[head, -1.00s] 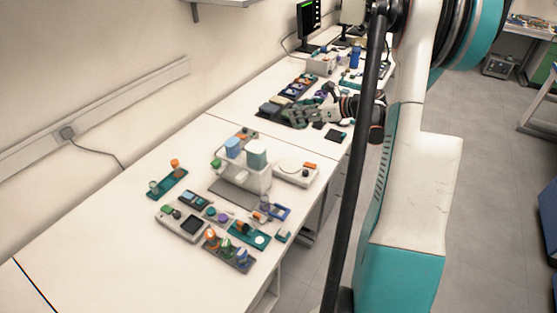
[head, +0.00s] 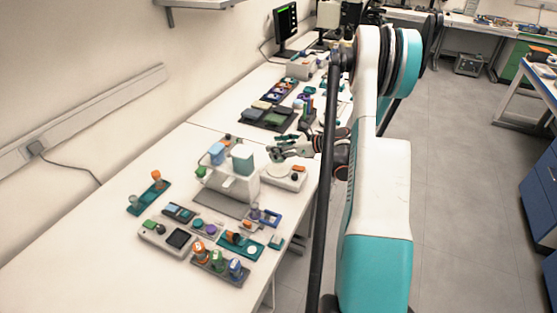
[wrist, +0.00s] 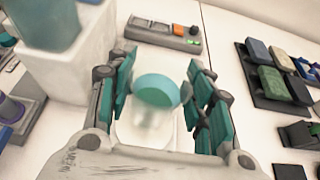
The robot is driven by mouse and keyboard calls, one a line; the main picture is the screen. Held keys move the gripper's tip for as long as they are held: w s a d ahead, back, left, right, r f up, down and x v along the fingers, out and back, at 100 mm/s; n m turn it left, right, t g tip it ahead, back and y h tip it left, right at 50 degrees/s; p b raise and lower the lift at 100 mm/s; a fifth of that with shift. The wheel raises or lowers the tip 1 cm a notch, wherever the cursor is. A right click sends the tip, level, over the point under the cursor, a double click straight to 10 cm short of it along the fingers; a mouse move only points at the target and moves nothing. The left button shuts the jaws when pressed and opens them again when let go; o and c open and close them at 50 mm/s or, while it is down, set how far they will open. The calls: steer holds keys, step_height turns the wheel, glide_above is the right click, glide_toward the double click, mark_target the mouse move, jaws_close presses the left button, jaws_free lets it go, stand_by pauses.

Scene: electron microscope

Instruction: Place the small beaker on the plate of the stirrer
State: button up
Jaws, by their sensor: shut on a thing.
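My gripper (head: 282,153) is in the head view, at the back edge of the white stirrer (head: 286,178) with its round pale plate and dark knob. In the wrist view, my gripper (wrist: 157,95) has its teal-padded fingers on both sides of the small beaker (wrist: 157,92), which is clear with a teal disc-like surface. The beaker is held between the fingers. Its lower part is blurred against a white surface below, and I cannot tell whether it touches the plate. The beaker is too small to make out in the head view.
A white rack (head: 232,183) with blue and teal containers stands just left of the stirrer. A small device with an orange button (wrist: 163,34) lies beyond my gripper. Dark trays (head: 267,116) sit farther back.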

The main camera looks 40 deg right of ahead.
steer(key=shift+f+b, duration=0.6)
steer(key=shift+f, duration=1.65)
steer(key=shift+f, duration=0.1)
steer(key=o, duration=1.2)
steer(key=shift+c, duration=0.2)
steer(key=shift+s+d+r, duration=0.15)
steer(key=shift+s+r, duration=0.15)
steer(key=shift+s, duration=0.05)
steer(key=p+v, duration=0.2)
steer(key=v, duration=0.9)
steer(key=shift+p, duration=0.3)
